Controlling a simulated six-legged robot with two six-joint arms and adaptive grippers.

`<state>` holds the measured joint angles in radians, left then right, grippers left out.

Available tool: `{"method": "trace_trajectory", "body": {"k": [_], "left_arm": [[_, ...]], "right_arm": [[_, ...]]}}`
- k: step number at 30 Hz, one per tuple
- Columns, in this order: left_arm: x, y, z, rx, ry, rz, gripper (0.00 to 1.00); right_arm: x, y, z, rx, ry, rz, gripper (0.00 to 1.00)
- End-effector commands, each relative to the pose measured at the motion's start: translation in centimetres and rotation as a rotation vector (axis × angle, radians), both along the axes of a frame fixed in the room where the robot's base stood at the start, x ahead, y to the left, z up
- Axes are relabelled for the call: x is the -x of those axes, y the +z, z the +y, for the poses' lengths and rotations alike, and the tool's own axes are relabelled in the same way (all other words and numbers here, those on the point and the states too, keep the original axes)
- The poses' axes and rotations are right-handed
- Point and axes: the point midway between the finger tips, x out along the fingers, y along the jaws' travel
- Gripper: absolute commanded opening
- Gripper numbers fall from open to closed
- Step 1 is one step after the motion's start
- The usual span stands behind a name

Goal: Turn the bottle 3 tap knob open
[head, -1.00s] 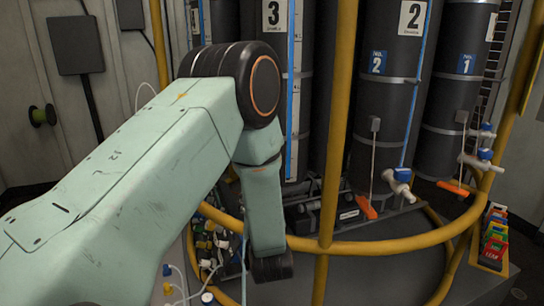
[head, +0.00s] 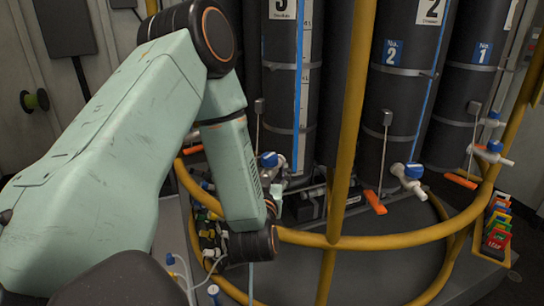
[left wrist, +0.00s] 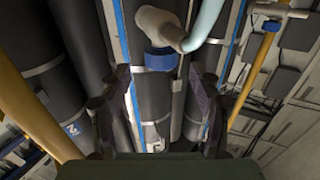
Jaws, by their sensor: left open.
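Bottle 3 (head: 283,90) is a tall dark cylinder with a blue stripe, its number label cut by the top edge in the head view. Its tap's blue knob (head: 268,160) shows just right of my left forearm. In the left wrist view, the blue knob (left wrist: 161,60) sits under a white tap body (left wrist: 160,27), ahead of and roughly between my fingers. My left gripper (left wrist: 158,78) is open and empty, with a finger on each side. In the head view my wrist mostly hides the gripper. My right gripper is not in view.
A yellow rail (head: 380,246) with an upright post (head: 352,110) curves in front of the bottles. Bottle 2's tap (head: 409,175) and bottle 1's tap (head: 491,150) are to the right. Coloured tags (head: 496,225) stand far right.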

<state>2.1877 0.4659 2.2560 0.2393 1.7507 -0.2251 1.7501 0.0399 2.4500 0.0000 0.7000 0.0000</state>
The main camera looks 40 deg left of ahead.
Motion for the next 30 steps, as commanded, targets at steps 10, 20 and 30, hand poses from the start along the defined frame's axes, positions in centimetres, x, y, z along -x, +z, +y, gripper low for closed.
{"method": "trace_trajectory", "body": {"k": [10,20,30], "left_arm": [[-4.1,0.1,3.0,-0.002,0.001,-0.001,0.63],[-5.0,0.0,3.7,-0.002,-0.002,0.001,0.63],[-5.1,0.0,3.7,-0.002,-0.003,0.001,0.43]], "right_arm": [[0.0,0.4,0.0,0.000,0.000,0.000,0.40],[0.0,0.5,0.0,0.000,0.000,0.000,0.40],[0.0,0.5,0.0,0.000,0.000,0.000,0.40]]}}
